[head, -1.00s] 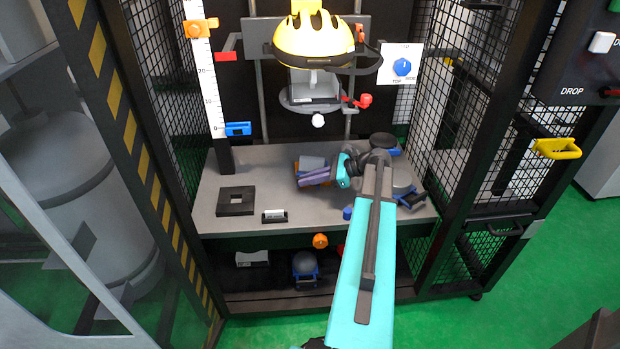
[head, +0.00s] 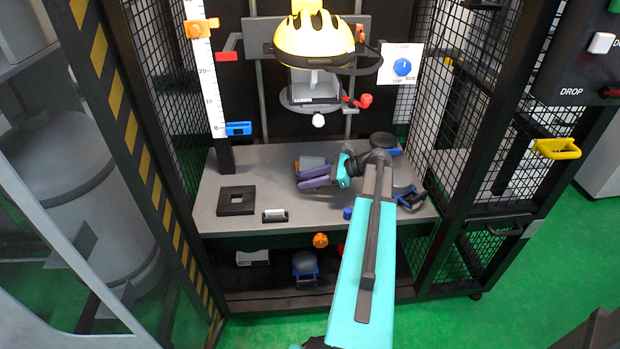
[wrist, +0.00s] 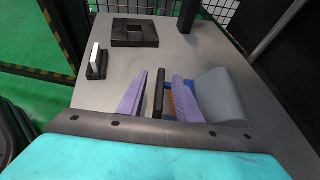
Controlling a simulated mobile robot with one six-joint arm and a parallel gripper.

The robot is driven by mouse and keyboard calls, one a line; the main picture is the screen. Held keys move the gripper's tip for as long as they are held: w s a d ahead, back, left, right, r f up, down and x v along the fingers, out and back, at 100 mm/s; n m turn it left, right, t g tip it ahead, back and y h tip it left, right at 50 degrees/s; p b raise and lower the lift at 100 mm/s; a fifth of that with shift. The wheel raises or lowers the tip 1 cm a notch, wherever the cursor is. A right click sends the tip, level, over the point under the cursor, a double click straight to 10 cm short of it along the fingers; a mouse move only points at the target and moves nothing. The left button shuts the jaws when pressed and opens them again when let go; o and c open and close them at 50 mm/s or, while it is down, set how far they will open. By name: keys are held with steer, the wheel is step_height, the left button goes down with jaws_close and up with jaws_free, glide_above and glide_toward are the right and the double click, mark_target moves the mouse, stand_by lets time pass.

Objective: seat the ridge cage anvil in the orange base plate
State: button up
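The ridge cage anvil appears to be the grey rounded block (wrist: 220,95) with blue parts and a black upright bar (wrist: 159,95); its grey top (head: 311,162) also shows in the head view. Orange, likely the orange base plate (wrist: 169,103), shows low behind the bar, mostly hidden. My gripper (wrist: 158,98) has its two purple fingers apart, one on each side of the bar, with gaps visible. In the head view my gripper (head: 315,177) is low over the tabletop, covering much of the anvil and plate. I cannot tell whether the anvil is seated.
A black square plate with a hole (head: 236,200) and a small black-and-white block (head: 275,215) lie left on the tabletop. A blue cylinder (head: 347,213) is near the front edge. A yellow helmet (head: 313,35) hangs above. Other anvils (head: 305,266) sit on the lower shelf.

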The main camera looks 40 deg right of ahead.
steer(key=shift+v, duration=0.9)
steer(key=p+v, duration=0.2)
steer(key=v, duration=1)
steer(key=shift+r+p, duration=0.15)
steer(key=shift+p, duration=0.2)
